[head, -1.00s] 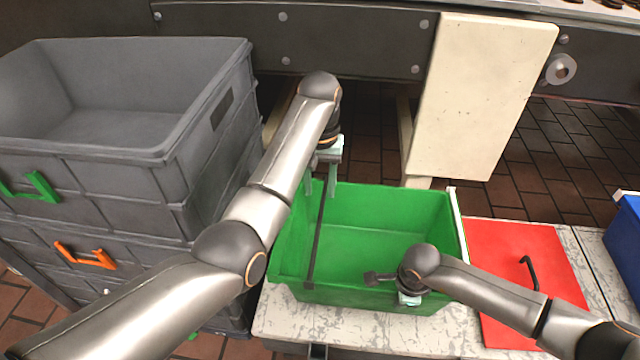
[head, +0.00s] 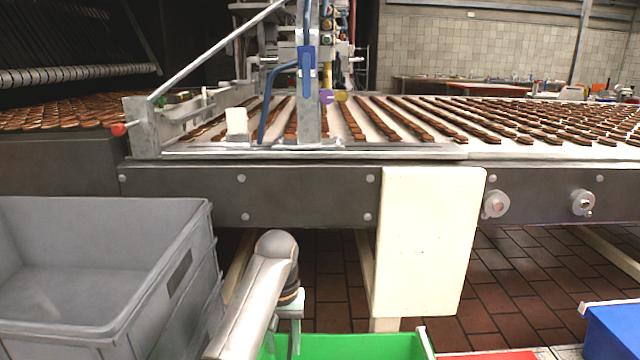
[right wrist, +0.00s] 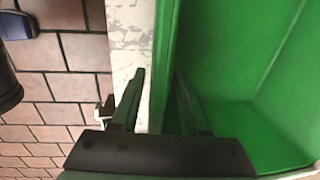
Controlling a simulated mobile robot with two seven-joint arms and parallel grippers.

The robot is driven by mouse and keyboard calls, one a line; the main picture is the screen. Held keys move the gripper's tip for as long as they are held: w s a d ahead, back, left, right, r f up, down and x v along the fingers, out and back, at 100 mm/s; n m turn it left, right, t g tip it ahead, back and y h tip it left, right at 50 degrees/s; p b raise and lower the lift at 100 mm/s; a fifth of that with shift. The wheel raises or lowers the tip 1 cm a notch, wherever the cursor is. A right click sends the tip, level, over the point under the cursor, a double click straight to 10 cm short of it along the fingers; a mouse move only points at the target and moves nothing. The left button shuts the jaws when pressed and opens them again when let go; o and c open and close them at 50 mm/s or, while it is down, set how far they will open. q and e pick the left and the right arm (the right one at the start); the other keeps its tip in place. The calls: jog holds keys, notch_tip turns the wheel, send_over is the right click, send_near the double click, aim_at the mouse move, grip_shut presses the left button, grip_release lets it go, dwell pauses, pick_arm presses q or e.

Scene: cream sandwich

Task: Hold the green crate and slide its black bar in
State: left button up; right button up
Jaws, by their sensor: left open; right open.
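The green crate (head: 350,346) shows only its far part at the bottom edge of the head view. It also fills the right side of the right wrist view (right wrist: 225,60). My left gripper (head: 283,342) is at the crate's far left corner, open, its fingertips partly cut off by the frame. My right gripper (right wrist: 160,100) is open in the right wrist view. One finger is outside the crate wall, over the pale table, and the other is on the inner side. Contact with the wall cannot be told. The black bar is not visible now.
Grey stacked crates (head: 75,270) stand at the left. A conveyor with rows of biscuits (head: 480,120) runs behind, with a cream panel (head: 430,240) hanging in front. A blue bin (head: 612,335) is at the right, and a red sheet (head: 490,355) lies right of the green crate.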

notch_tip(320, 180, up, 8)
jog(key=p, duration=0.6)
jog(key=shift+s, duration=0.45)
jog(key=o, duration=0.6)
jog(key=shift+c, duration=0.2)
